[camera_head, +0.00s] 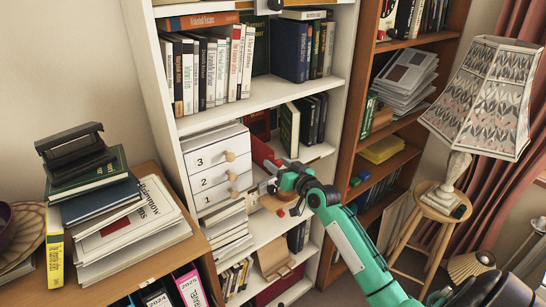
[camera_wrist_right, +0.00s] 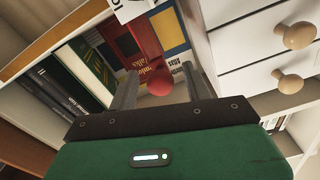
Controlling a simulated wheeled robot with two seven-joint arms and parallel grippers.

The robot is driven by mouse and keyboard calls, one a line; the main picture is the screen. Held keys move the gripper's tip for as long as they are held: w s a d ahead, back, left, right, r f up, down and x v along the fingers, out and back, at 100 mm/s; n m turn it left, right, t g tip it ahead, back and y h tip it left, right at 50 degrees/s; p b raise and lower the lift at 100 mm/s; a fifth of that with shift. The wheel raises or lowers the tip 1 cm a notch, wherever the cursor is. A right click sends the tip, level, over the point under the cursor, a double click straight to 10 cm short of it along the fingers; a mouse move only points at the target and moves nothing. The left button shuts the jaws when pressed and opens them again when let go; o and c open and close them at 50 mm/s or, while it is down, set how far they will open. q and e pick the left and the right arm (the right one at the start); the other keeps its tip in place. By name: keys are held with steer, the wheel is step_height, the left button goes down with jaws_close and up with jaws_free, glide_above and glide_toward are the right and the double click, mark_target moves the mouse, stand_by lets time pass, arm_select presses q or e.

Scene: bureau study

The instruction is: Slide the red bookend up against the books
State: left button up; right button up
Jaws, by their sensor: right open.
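The red bookend (camera_head: 262,152) shows as a bright red upright piece on the middle shelf, just right of the white drawer unit; its lower part is hidden by my right gripper. In the wrist view a red upright panel (camera_wrist_right: 142,36) and a round red knob lie ahead, the knob between my fingers. The books (camera_head: 290,128), a green one and several dark ones, stand to the right on that shelf; they also show at left in the wrist view (camera_wrist_right: 88,66). My right gripper (camera_head: 266,186) is open at the shelf front; contact with the knob cannot be told.
The white drawer unit (camera_head: 217,165) with wooden knobs stands close on the left. Shelf boards (camera_head: 262,95) lie above and below. A wooden bookcase (camera_head: 353,110), a lamp (camera_head: 478,105) on a stool and a cabinet with stacked books (camera_head: 150,258) stand around.

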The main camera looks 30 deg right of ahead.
steer(key=shift+w+a+p, duration=0.1)
steer(key=shift+w+p, duration=0.2)
steer(key=shift+w, duration=1.1)
jaws_close()
